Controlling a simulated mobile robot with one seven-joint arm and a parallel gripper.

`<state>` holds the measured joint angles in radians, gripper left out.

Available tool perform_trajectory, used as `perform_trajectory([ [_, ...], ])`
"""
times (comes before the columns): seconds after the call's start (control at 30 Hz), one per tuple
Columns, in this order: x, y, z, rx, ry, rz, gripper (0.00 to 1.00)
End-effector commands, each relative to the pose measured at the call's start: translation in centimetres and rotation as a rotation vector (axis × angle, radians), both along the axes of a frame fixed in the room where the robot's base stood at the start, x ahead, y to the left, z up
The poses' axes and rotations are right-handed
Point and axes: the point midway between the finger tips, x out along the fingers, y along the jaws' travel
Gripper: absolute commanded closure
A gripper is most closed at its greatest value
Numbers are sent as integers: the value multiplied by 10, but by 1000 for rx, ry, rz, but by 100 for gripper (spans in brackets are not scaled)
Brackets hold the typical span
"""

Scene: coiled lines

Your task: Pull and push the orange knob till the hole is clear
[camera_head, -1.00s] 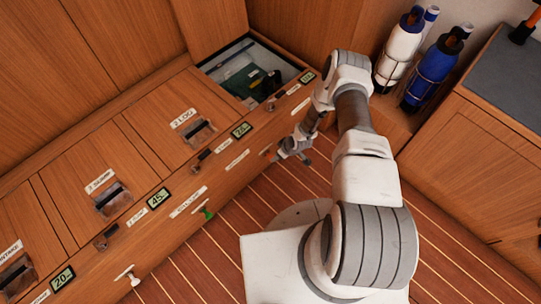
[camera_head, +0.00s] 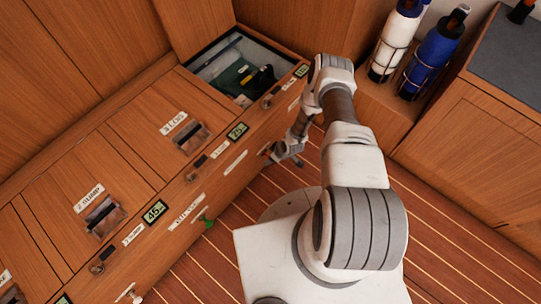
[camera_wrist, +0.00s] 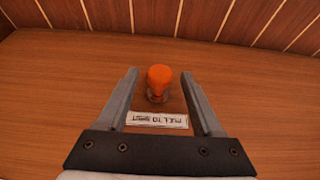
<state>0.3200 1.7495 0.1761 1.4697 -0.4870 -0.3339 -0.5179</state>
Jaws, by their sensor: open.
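The orange knob (camera_wrist: 159,78) stands out from a wooden panel in the wrist view, on a short collar. A white label (camera_wrist: 157,120) beside it, seen upside down, seems to begin "PULL TO". My gripper (camera_wrist: 160,72) is open, with one finger on each side of the knob and gaps between. In the head view my gripper (camera_head: 288,151) is at the front face of the wooden bench, and I cannot make out the knob there. No hole can be made out near the knob.
The wooden bench (camera_head: 118,150) has labelled lids, small green displays (camera_head: 155,211) and a green knob (camera_head: 207,222). An open compartment (camera_head: 215,66) at its far end holds dark and green things. White (camera_head: 393,45) and blue (camera_head: 433,60) bottles stand in racks at right. The striped floor is clear.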

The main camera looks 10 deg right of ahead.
Motion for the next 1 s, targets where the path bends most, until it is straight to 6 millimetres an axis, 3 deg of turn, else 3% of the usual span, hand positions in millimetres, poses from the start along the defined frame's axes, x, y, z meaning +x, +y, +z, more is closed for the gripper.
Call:
perform_trajectory([
  [0.27, 0, 0, -1, 0, 0, 0, 32],
  [0.67, 0, 0, 0, 1, -1, 0, 100],
  [1.0, 0, 0, 0, 1, -1, 0, 100],
])
